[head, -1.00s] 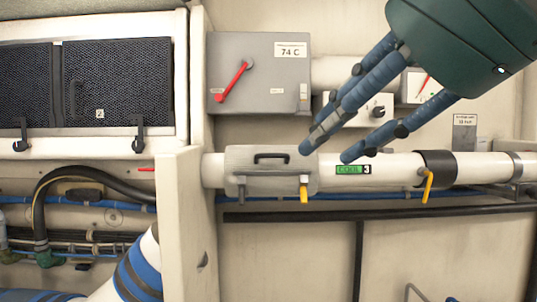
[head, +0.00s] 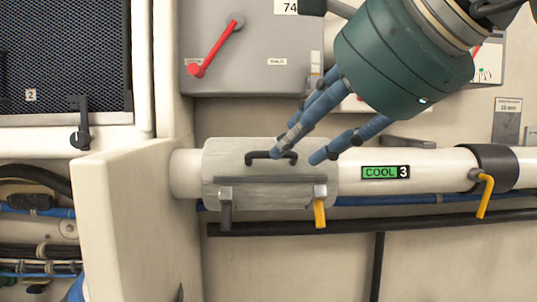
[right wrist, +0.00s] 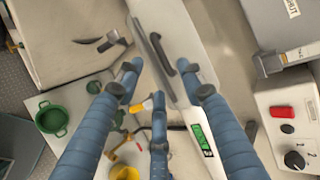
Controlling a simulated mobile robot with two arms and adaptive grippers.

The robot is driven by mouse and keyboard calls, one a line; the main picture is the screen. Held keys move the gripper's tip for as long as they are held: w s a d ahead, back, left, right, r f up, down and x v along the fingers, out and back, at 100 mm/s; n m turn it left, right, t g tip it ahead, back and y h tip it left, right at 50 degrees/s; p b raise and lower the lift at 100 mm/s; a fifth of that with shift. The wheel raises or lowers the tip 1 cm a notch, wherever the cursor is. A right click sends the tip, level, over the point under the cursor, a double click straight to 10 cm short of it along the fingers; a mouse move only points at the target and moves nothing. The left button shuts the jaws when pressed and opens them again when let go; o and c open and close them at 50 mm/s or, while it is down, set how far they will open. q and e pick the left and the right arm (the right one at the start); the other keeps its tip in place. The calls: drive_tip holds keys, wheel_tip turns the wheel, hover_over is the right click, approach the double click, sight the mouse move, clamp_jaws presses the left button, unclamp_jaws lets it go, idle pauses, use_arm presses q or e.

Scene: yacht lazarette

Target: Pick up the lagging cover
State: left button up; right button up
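The lagging cover (head: 235,160) is a pale grey sleeve around the white pipe, with a black handle (head: 271,155) on its front. Two latches hang at its lower edge, a grey one (head: 226,207) on the left and a yellow-tipped one (head: 320,207) on the right. My right gripper (head: 303,150) is open, its blue fingers spread in front of the cover's right part, beside the handle. In the right wrist view the cover (right wrist: 160,18) and its handle (right wrist: 186,66) lie beyond the spread fingers, with nothing held. My left gripper is not in view.
A pale upright panel (head: 130,220) stands left of the cover. A grey box with a red lever (head: 215,48) is above. The pipe continues right past a COOL 3 label (head: 385,172) to a black clamp (head: 490,168) with a yellow lever. A black rail (head: 420,222) runs below.

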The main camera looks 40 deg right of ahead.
drive_tip(key=a+p+x, duration=0.1)
drive_tip(key=x, duration=0.5)
drive_tip(key=shift+w+d+r, duration=0.15)
drive_tip(key=shift+d, duration=0.25)
drive_tip(key=shift+c, duration=1.1)
clamp_jaws()
drive_tip(key=shift+r, duration=0.15)
